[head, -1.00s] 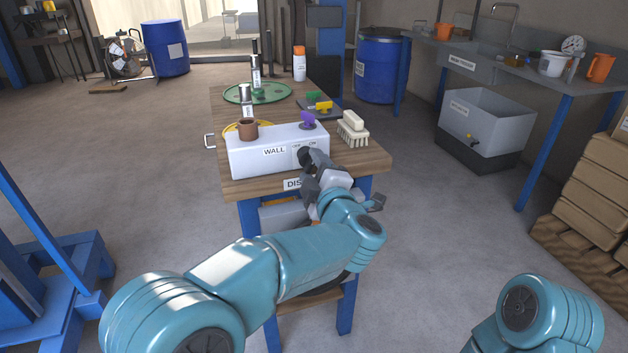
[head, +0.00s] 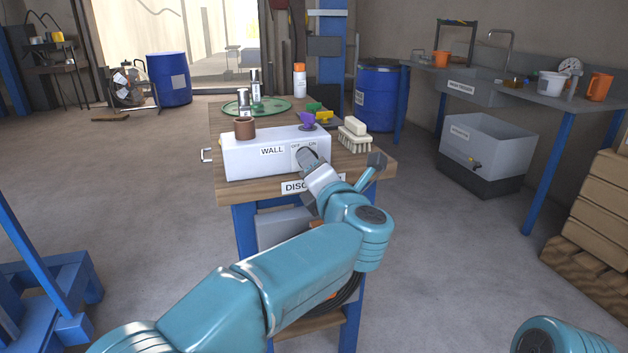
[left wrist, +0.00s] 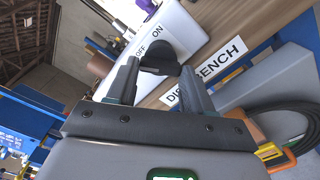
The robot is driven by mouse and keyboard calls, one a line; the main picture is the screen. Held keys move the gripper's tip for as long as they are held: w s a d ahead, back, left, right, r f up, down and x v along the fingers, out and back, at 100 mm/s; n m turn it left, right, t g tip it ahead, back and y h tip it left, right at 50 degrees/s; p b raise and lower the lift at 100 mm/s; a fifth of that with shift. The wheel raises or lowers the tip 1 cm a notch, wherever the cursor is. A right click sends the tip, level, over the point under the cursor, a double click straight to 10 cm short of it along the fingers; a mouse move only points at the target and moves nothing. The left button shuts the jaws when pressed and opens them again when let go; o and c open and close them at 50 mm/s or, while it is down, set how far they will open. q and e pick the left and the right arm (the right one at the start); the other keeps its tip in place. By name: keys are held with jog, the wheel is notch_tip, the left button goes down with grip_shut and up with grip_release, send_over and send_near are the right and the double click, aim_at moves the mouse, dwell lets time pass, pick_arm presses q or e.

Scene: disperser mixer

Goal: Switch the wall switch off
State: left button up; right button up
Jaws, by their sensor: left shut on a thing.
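The wall switch is a white box labelled WALL (head: 262,158) at the front of the wooden bench. OFF and ON are marked on its front face, near its right end. In the left wrist view, its black knob (left wrist: 159,57) is between the fingertips of my left gripper (left wrist: 160,78), just below the OFF and ON marks. My left gripper is shut on the knob. In the head view, the left gripper and wrist hide part of the switch's right end. My right gripper is out of view.
A brown cup (head: 244,128) and a purple item (head: 308,121) are on or just behind the box. A brush (head: 354,136) lies to its right. A green tray (head: 235,106) with bottles stands farther back. Open floor lies left of the bench.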

pick_arm(q)
jog(key=shift+n+b, duration=0.75)
jog(key=shift+n, duration=0.45)
jog(key=o, duration=1)
jog(key=shift+o, duration=0.2)
